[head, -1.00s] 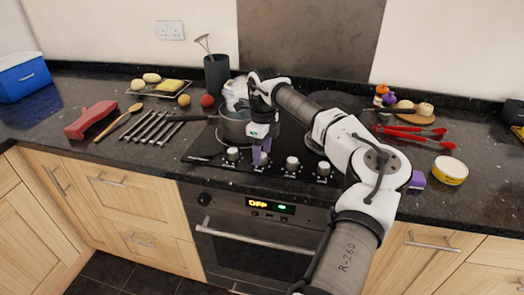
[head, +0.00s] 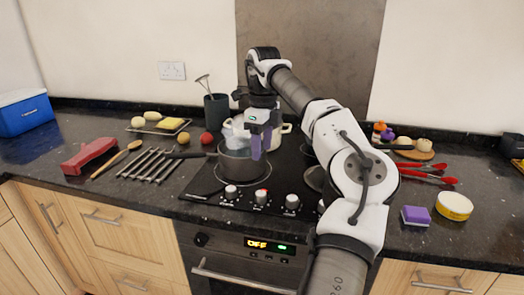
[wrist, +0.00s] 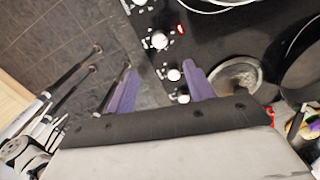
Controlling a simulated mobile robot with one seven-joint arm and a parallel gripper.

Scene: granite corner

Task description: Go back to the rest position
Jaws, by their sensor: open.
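My gripper (head: 257,146) is raised above the front of the black hob (head: 205,185), its purple fingers pointing down. In the head view it overlaps the dark saucepan (head: 240,165), and a gap to the pan cannot be judged there. In the wrist view the two purple fingers (wrist: 160,88) stand apart with nothing between them. Below them are the hob's knobs (wrist: 160,41) and the dark floor. My arm reaches in from the lower right and hides the hob's right side.
A pale pot (head: 284,128) stands behind the saucepan. A utensil holder (head: 216,110) stands behind left. Left on the counter are a red object (head: 88,156) and several metal utensils (head: 152,166). A purple-and-white sponge (head: 415,216) and yellow tin (head: 454,206) lie right of my arm.

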